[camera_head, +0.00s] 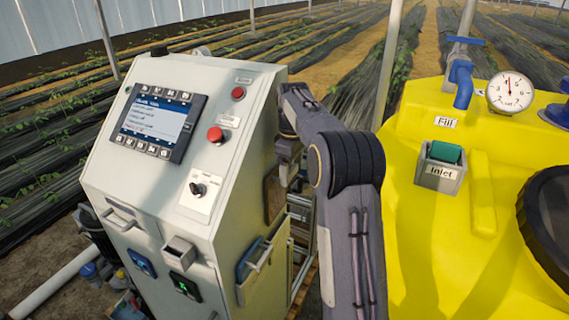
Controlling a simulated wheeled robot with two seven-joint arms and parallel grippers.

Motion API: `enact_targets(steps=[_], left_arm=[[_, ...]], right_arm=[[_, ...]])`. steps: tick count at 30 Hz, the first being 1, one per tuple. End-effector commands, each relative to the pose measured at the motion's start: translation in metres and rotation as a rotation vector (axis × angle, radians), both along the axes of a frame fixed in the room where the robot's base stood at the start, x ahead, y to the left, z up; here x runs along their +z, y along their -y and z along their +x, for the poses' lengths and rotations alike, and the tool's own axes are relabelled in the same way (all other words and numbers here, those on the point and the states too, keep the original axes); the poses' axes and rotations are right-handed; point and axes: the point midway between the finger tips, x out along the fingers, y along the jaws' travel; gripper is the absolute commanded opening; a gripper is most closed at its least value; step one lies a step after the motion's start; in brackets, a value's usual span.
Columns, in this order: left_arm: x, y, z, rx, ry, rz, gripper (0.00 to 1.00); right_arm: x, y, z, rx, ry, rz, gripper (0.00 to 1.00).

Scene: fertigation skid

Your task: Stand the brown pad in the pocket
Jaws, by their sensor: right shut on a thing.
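The brown pad (273,196) shows as a dark brown upright panel close by the right side of the grey control cabinet. My right gripper (287,172) is just above and beside it, shut on the pad, and partly hidden by my own arm. I cannot tell whether the pad touches the cabinet wall. My left gripper is not in view.
The cabinet (225,150) carries a screen (158,120), red buttons and a knob. A yellow tank (430,240) with a gauge (510,92) and an Inlet box (441,178) holding a green pad stands at right. Pipes and bottles lie at lower left.

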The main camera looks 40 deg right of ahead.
Motion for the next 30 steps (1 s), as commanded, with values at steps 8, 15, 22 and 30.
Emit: enact_targets(steps=[8, 15, 22, 30], left_arm=[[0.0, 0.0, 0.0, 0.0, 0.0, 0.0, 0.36], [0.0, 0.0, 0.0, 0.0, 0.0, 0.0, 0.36], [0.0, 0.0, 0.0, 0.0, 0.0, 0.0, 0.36], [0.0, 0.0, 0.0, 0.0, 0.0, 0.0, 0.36]], right_arm=[[-0.006, 0.0, 0.0, 0.0, -0.001, 0.0, 0.27], [-0.021, 0.0, 0.0, 0.0, -0.002, 0.0, 0.27], [-0.035, 0.0, 0.0, -0.001, -0.001, 0.0, 0.27], [-0.051, 0.0, 0.0, -0.001, -0.001, 0.0, 0.27]])
